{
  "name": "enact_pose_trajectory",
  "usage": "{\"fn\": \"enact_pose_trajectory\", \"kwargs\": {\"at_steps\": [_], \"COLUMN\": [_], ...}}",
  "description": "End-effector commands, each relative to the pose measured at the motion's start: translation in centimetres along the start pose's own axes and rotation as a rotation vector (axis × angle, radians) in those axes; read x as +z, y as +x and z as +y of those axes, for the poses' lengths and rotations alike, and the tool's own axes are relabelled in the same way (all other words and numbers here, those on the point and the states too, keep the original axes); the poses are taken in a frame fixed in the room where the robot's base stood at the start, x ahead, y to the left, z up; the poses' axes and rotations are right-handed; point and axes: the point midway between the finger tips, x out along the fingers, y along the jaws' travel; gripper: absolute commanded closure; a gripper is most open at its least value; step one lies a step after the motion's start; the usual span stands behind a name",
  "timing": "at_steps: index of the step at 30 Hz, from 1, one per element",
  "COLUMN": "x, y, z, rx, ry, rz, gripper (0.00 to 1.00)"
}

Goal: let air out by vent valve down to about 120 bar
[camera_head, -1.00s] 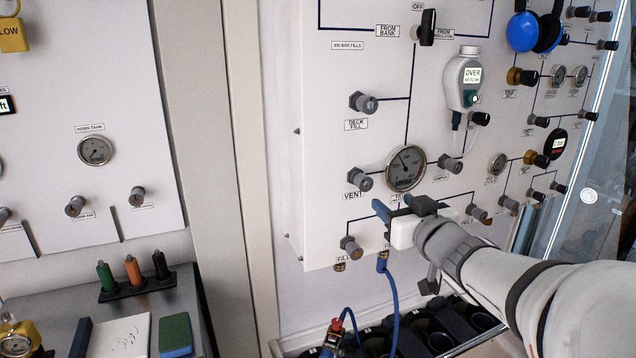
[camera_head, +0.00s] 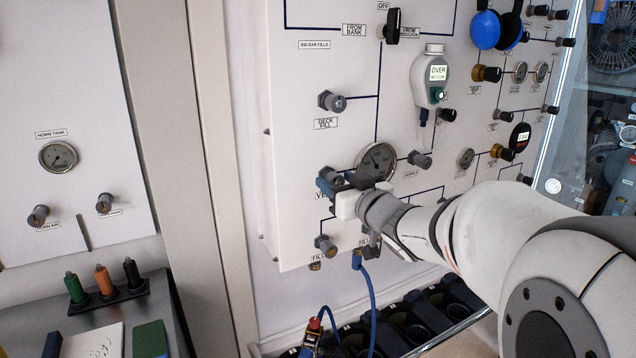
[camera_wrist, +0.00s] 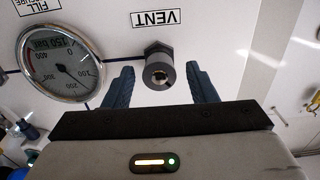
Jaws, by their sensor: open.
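My gripper (camera_wrist: 159,67) is open, with one blue finger on each side of the knob. A gap shows between the knob and each finger; depth is hard to judge. In the head view my gripper (camera_head: 330,186) is at the vent valve (camera_head: 330,173) and partly covers it and its label. The round pressure gauge (camera_wrist: 60,62) is left of the fingers, upside down; its needle appears between 100 and 200. It also shows in the head view (camera_head: 376,160).
The deck fill valve (camera_head: 331,101) is above, and a fill valve (camera_head: 325,246) is below my gripper. A blue hose (camera_head: 371,290) hangs under the panel. A grey-white handheld meter (camera_head: 430,78) is mounted to the upper right.

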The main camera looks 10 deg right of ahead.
Motion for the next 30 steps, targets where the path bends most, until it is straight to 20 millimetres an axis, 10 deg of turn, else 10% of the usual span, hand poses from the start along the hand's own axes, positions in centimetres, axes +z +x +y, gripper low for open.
{"fn": "enact_pose_trajectory", "kwargs": {"at_steps": [19,30], "x": [0.02,0.25], "y": [-0.07,-0.07], "z": [0.09,0.03], "rx": [0.002,0.002], "ry": [0.0,-0.224], "rz": [0.0,0.0], "gripper": [0.93,0.93]}}
